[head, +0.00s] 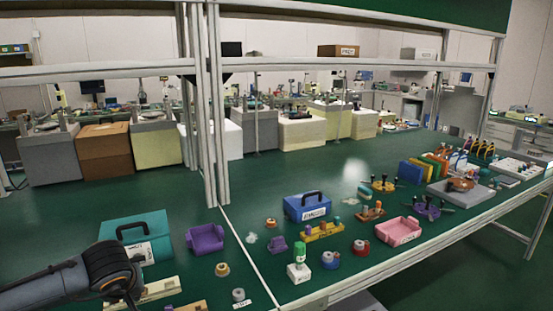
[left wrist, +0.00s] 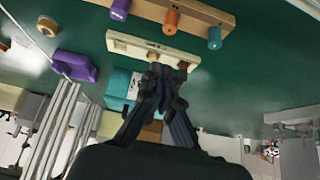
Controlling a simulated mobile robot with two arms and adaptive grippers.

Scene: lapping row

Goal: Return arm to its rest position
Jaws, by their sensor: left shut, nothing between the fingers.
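My left arm reaches in from the lower left of the head view, with my left gripper (head: 128,292) at its end, low in front of the teal case (head: 135,228). In the left wrist view my left gripper (left wrist: 165,78) has its dark fingers together with nothing between them. The fingers overlap a pale wooden block (left wrist: 130,43) in that picture; whether they touch it cannot be told. My right gripper is in neither view.
A purple bin (head: 205,238), a blue case (head: 307,206) and a pink bin (head: 398,231) stand on the green bench. A wooden rack (left wrist: 200,12) holds coloured handles. A metal shelf post (head: 217,120) rises behind. Bare bench (head: 60,205) lies behind the teal case.

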